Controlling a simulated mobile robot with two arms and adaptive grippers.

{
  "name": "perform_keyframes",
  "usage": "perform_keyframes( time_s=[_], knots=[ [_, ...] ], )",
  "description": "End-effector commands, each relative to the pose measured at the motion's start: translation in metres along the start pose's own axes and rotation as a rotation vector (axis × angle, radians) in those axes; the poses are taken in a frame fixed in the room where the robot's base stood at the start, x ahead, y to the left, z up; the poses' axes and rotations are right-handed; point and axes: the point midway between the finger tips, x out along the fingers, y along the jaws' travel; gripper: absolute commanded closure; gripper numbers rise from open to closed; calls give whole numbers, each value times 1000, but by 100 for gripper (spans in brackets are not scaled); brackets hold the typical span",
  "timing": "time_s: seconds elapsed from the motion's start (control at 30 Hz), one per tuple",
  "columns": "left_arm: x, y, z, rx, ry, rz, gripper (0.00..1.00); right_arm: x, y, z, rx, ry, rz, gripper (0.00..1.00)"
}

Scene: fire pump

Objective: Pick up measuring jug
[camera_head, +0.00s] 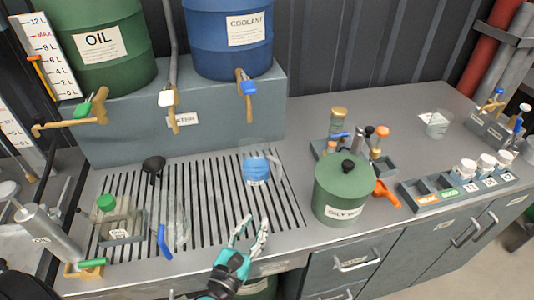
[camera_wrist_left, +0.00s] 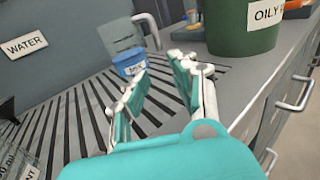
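A clear jug with blue lower part and a label (camera_head: 257,168) stands on the slatted drain grate, beyond my left gripper; it shows in the left wrist view (camera_wrist_left: 130,64), label reading "MIX". A second clear vessel with a blue handle (camera_head: 163,241) stands on the grate at left; its marked edge shows in the wrist view (camera_wrist_left: 14,160). I cannot tell which is the measuring jug. My left gripper (camera_head: 250,230) is open and empty above the grate's front edge, its fingers apart and pointing toward the blue jug in the wrist view (camera_wrist_left: 157,68). My right gripper is not in view.
A green "OILY" can (camera_head: 340,192) stands right of the gripper. A green-capped bottle (camera_head: 112,220) and black funnel (camera_head: 153,165) are at left. Taps, including the blue-handled coolant tap (camera_head: 247,88), overhang the grate. A small rack (camera_head: 460,190) sits farther right.

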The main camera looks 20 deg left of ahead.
Motion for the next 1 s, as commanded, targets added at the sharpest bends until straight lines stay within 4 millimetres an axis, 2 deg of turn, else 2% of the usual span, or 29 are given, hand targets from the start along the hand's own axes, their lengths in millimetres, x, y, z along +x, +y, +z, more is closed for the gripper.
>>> perform_keyframes(
  time_s=[0.17, 0.4, 0.5, 0.6, 0.83, 1.0],
  knots=[
    [23, 0, 5, -1, -3, 1, 74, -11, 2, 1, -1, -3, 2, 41],
    [77, 0, 5, -2, -3, 2, 74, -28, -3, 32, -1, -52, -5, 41],
    [96, 1, 4, -2, -2, 2, 74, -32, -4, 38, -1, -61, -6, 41],
    [111, 0, 2, -3, -1, 1, 74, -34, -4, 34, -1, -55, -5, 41],
    [126, 1, 2, -2, 0, 2, 74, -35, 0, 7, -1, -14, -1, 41],
    [151, 4, 7, -3, -1, 2, 74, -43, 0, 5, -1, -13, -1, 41]
  ],
)
